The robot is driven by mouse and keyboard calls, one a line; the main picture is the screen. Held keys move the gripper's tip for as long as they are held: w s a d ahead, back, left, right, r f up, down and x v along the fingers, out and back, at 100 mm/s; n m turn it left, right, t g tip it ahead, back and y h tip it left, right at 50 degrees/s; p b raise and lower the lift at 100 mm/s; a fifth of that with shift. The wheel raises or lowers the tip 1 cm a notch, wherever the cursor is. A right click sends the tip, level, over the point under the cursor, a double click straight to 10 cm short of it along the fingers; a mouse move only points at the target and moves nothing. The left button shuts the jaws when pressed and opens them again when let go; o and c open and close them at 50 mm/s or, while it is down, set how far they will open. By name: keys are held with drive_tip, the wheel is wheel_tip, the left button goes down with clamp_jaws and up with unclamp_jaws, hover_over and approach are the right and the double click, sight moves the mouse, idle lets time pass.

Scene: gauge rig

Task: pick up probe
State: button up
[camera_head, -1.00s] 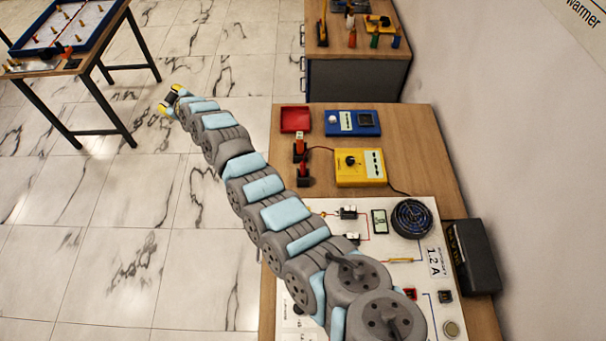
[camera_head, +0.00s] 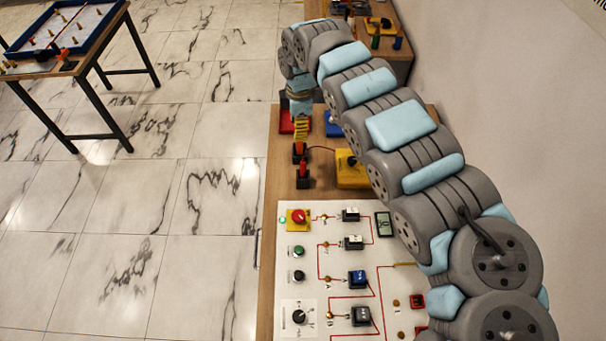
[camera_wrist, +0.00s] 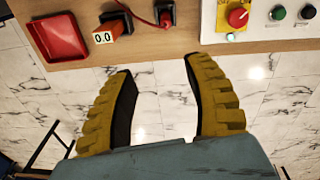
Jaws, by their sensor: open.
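A red probe-like piece (camera_head: 303,168) stands in a black holder on the wooden bench. It also shows at the top of the wrist view (camera_wrist: 166,14), where a thin red cable reaches its holder. I cannot tell for certain that it is the probe. Beside it is a second black holder with an orange block (camera_wrist: 107,32) marked 0.0. My gripper (camera_head: 301,138) hangs over the bench by the two holders in the head view. In the wrist view, its yellow fingers (camera_wrist: 158,68) are apart, with only floor showing between them. Nothing is held.
A red tray (camera_wrist: 58,38) lies beside the holders. A yellow meter (camera_head: 350,170) is partly behind my arm. A white circuit panel (camera_head: 285,225) with a red button (camera_head: 298,216) covers the bench's near part. Open floor lies left of the bench edge.

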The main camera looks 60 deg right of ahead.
drive_tip(key=s, duration=0.2)
approach(303, 162)
wheel_tip(303, 162, down, 7)
drive_tip(key=shift+d, duration=0.15)
drive_tip(key=shift+w+f, duration=0.2)
drive_tip(key=shift+f, duration=2.5)
clamp_jaws()
